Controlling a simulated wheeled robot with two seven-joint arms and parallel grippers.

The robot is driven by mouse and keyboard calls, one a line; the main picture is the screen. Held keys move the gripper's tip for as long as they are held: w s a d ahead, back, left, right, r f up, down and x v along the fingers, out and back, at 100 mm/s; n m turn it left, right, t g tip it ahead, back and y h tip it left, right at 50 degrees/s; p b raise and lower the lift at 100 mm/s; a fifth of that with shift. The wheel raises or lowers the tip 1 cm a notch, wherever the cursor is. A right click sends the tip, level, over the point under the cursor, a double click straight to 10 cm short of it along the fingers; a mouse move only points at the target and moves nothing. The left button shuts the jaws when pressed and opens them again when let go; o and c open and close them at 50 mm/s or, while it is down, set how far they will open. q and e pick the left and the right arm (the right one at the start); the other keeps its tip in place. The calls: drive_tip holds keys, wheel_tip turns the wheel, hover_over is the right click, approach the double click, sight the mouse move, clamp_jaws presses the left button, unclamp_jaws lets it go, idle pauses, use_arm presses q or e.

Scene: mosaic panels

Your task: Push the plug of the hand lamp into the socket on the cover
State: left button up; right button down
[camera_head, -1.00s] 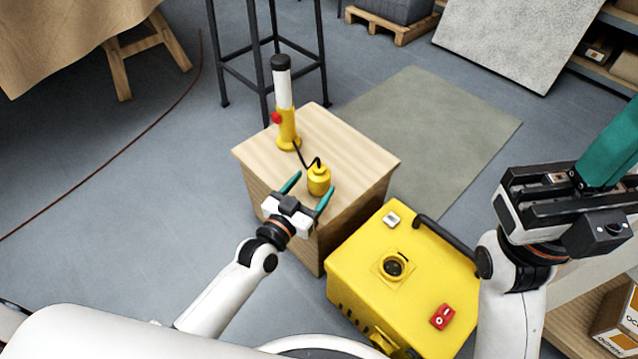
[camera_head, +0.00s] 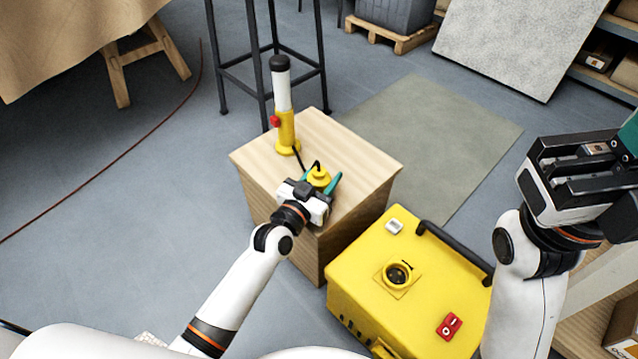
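The hand lamp (camera_head: 284,105), with a black cap, white tube and yellow base, stands upright on a wooden box. Its black cord runs to the yellow plug (camera_head: 319,177), which sits near the box's front. My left gripper (camera_head: 322,181) is at the plug, with its teal fingers on either side. Its body hides the plug's lower part, and I cannot tell whether the fingers touch it. The round dark socket (camera_head: 397,274) is in the yellow cover (camera_head: 425,265) at the lower right, uncovered. My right gripper (camera_head: 625,140) is at the right edge, partly cut off, away from the plug and socket.
The wooden box (camera_head: 350,165) stands left of the yellow unit. The cover also bears a black handle (camera_head: 455,250), a red switch (camera_head: 449,326) and a small white button (camera_head: 395,227). A black stool frame (camera_head: 265,65) stands behind the lamp. Floor is free at left.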

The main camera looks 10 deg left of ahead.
use_arm(q)
drive_tip(key=shift+c, duration=0.9)
drive_tip(key=shift+r, duration=0.15)
